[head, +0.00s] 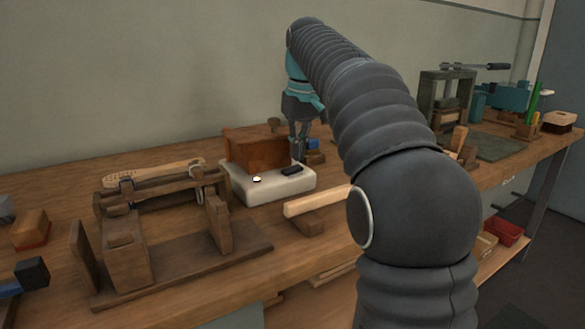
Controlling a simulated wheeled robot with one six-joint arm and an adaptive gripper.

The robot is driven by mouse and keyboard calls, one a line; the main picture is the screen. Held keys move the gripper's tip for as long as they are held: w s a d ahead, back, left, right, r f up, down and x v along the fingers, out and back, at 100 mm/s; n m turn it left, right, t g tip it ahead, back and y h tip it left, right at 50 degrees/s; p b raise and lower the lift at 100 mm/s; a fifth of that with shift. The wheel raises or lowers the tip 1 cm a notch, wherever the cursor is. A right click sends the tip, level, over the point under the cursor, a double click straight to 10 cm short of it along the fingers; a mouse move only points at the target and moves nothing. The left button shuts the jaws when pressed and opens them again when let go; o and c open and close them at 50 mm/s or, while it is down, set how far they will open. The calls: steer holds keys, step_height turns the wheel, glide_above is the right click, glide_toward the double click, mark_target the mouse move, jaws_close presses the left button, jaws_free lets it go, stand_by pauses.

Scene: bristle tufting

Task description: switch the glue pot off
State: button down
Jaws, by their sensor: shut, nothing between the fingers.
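The glue pot looks to be the brown box-shaped pot (250,150) standing on a white base (270,188) at the middle of the bench. A small round light (257,179) on the base glows pale yellow. A black switch (292,170) sits on top of the base, to the right of the light. My gripper (298,157) points down just above and behind the switch, beside the pot's right side. It is shut and holds nothing. I cannot tell whether its tips touch the base or the switch.
A wooden clamp-like fixture (125,245) stands to the left. A pale wood strip (318,200) lies in front of the base on a small block. A dark press (446,100) and a green mat (497,146) are at the right. My arm hides part of the bench.

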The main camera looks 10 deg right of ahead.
mark_target(297, 167)
steer(key=shift+f+b, duration=0.7)
steer(key=shift+f, duration=0.35)
stand_by(0.6)
steer(key=shift+r, duration=0.1)
step_height(297, 167, up, 5)
steer(key=p, duration=0.5)
steer(key=shift+f, duration=0.2)
steer(key=shift+r, duration=1.1)
